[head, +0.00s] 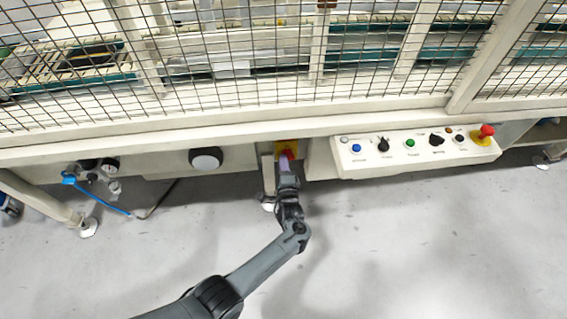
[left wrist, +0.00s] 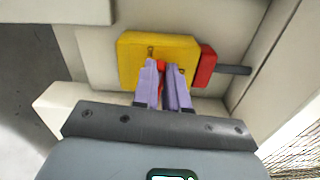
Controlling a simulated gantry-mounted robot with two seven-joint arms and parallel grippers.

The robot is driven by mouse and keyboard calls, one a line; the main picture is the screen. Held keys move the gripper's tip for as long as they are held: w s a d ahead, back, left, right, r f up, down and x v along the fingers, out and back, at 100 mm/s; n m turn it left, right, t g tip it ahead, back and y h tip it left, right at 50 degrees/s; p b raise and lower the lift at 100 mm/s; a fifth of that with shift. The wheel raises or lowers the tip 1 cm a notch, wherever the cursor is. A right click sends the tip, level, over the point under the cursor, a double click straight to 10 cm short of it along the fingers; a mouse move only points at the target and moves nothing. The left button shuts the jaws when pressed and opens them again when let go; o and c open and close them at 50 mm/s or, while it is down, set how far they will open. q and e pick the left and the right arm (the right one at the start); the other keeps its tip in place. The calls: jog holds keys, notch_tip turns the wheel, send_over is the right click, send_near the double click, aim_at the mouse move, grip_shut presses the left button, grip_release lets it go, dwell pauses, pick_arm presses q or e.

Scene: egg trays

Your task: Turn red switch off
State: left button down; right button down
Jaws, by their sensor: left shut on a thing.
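The red switch sits on a yellow plate below the machine's cage. In the head view the red switch (head: 289,153) shows just beyond my left gripper (head: 286,158). In the left wrist view the yellow plate (left wrist: 130,60) faces me, and a thin strip of the red switch (left wrist: 161,67) shows between the two purple fingers of my left gripper (left wrist: 167,75). The fingers are shut on the red switch, which they mostly hide. A red block (left wrist: 207,65) with a dark rod stands at the plate's right side. My right gripper is in neither view.
A control panel (head: 345,165) with buttons, knobs and a red emergency stop (head: 487,131) lies to the right. A round black-and-white knob (head: 206,158) and gauges with a blue hose (head: 105,203) are to the left. The grey floor in front is clear.

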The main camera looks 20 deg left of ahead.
pick_arm(q)
jog(key=shift+f+n, duration=0.1)
jog(key=shift+n, duration=0.4)
jog(key=c, duration=1.2)
grip_release()
jog(key=shift+a, duration=0.1)
jog(key=shift+o, duration=0.2)
